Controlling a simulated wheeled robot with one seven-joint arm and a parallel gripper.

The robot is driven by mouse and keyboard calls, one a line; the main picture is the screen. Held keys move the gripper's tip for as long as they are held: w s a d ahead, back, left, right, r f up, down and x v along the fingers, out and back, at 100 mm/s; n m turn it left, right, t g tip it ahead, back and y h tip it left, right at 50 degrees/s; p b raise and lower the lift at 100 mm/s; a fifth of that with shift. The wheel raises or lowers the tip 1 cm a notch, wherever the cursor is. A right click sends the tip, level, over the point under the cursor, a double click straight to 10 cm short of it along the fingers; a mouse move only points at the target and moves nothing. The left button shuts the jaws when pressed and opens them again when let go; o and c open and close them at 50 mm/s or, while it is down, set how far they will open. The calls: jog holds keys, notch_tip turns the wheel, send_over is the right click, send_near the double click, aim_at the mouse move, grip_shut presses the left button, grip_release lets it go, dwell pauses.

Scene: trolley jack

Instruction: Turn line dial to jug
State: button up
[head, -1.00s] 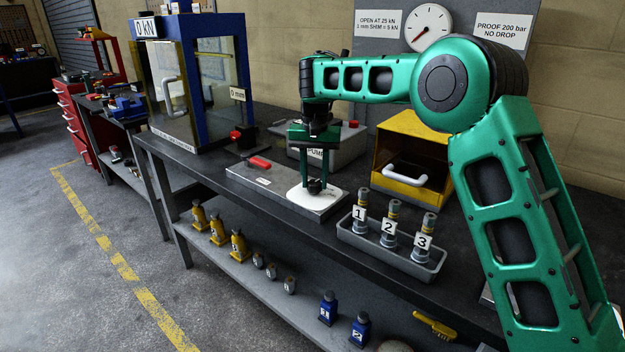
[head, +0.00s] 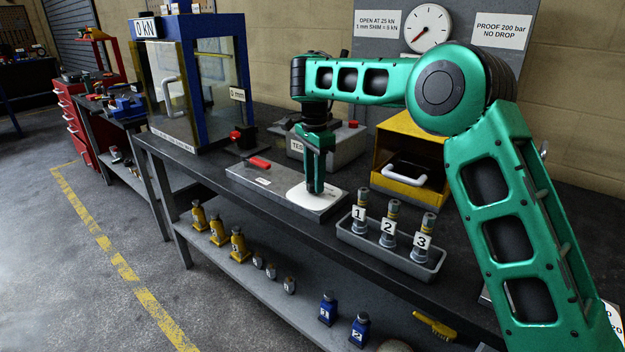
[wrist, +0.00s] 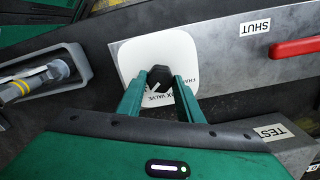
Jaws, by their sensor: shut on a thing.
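The line dial is a dark knob (wrist: 160,74) with a light pointer mark. It stands on a white rounded plate (wrist: 178,48) with lettering partly covered by my fingers. In the head view the white plate (head: 328,201) lies on the grey panel on the bench, and the knob is hidden by my gripper. My gripper (head: 315,189) points straight down over the plate. In the wrist view its two green fingers (wrist: 160,90) close on both sides of the knob.
A red lever (head: 260,162) lies on the panel beside a SHUT label (wrist: 254,26). A grey tray (head: 400,254) with numbered cylinders stands close to the right. A pump box (head: 345,145) and an open yellow box (head: 408,185) stand behind.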

aim_at(313, 181)
jog(key=shift+w+a+r+m, duration=0.15)
jog(key=shift+a+r+m, duration=0.1)
jog(key=shift+m, duration=0.55)
jog(key=o, duration=1.1)
jog(key=shift+a+f, duration=0.1)
jog(key=shift+c, duration=0.2)
notch_tip(313, 181, up, 11)
jog(key=shift+f, duration=0.15)
